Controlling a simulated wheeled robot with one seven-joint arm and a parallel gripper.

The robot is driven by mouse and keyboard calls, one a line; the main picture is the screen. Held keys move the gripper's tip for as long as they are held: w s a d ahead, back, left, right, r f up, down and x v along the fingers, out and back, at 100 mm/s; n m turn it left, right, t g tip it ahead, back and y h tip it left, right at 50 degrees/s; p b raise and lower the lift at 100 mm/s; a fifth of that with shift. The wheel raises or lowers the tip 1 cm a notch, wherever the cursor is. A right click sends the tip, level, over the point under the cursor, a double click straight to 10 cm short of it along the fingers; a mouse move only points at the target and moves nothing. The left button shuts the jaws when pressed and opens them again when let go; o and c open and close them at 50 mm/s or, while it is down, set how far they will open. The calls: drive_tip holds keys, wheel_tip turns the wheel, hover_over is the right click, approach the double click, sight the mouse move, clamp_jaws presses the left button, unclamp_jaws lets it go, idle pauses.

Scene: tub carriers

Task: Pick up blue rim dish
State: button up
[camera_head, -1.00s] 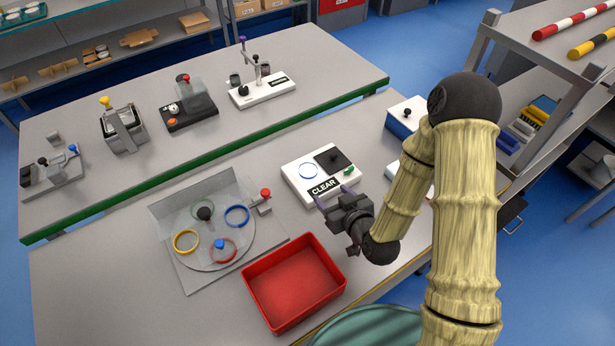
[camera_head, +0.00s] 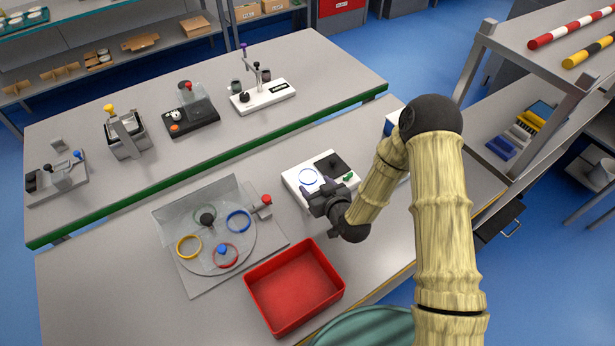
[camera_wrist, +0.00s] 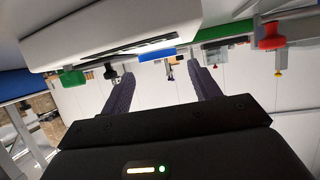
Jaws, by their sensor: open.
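Another blue-rimmed dish (camera_head: 238,221) lies on the round plate, beside yellow- and red-rimmed ones. My gripper (camera_head: 314,187) is open and empty, at the front edge of the white device, its fingers towards the dish there. It covers that device's front label. In the wrist view, both fingers (camera_wrist: 160,88) are spread apart. A blue strip (camera_wrist: 157,53) shows beyond them near the white device; I cannot tell whether it is the dish rim.
A green knob (camera_head: 349,176) is at the white device's right. Bare table lies between bin and device.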

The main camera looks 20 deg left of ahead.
sight(308, 176)
drive_tip(key=shift+p+x, duration=1.35)
drive_tip(key=shift+x, duration=1.25)
drive_tip(key=shift+d+f, duration=0.15)
drive_tip(key=c, duration=0.8)
drive_tip(key=shift+c, duration=0.2)
wheel_tip(308, 176, up, 10)
drive_tip(key=b, duration=0.2)
drive_tip(key=shift+b, duration=0.4)
